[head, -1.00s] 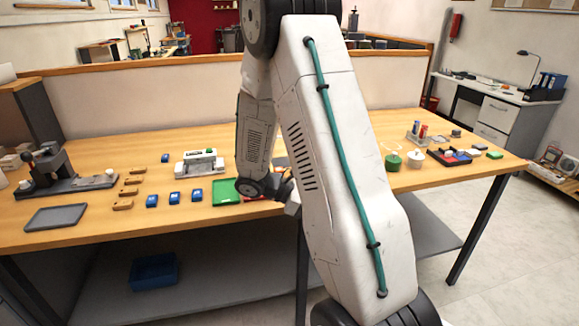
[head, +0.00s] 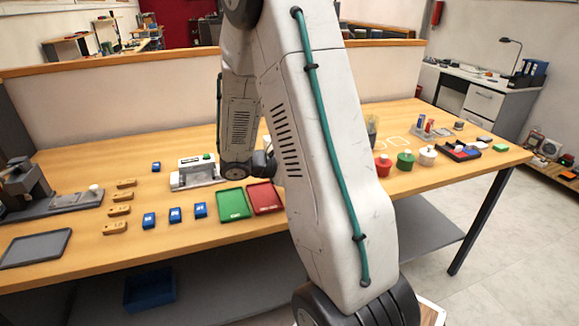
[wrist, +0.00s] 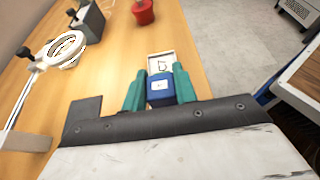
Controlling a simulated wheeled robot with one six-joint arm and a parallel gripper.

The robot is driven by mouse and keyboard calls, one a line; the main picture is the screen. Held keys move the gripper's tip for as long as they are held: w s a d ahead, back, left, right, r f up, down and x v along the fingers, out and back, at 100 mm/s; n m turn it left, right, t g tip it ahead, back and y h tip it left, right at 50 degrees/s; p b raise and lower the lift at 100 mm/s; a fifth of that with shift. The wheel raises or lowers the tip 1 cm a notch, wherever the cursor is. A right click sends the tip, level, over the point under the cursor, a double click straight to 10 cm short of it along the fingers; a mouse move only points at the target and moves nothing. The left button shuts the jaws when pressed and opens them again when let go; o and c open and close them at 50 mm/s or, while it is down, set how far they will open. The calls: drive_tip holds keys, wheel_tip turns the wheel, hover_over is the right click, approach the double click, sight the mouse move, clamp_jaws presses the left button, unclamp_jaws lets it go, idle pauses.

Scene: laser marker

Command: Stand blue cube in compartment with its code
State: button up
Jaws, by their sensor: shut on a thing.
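My gripper (wrist: 160,92) has teal fingers and is shut on a blue cube (wrist: 160,98) with a small white label, seen in the wrist view. Just past the cube is a pale rectangle (wrist: 160,63) with a dark mark; I cannot tell whether it touches the cube. In the head view my arm hides the gripper and the held cube. A dark divided tray (head: 461,152) with red, blue and white parts stands at the table's right; its codes are too small to read. Several other blue blocks (head: 174,215) lie on the left.
A green tray (head: 233,204) and a red tray (head: 265,197) lie near the table's front edge. Red (head: 382,166), green (head: 405,160) and white (head: 428,155) pots stand right of my arm. A white machine (head: 196,172) stands behind the blue blocks. The wooden table (head: 95,150) has clear stretches.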

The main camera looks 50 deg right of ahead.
drive_tip(key=shift+w+f, duration=0.1)
drive_tip(key=shift+w, duration=0.1)
drive_tip(key=shift+f, duration=0.2)
wheel_tip(320, 180, down, 2)
drive_tip(key=shift+w+f, duration=0.1)
drive_tip(key=shift+w, duration=0.05)
drive_tip(key=shift+f, duration=1.1)
drive_tip(key=shift+a, duration=0.25)
drive_tip(key=shift+f, duration=0.35)
idle(0.7)
drive_tip(key=o, duration=1.1)
drive_tip(key=shift+w, duration=0.1)
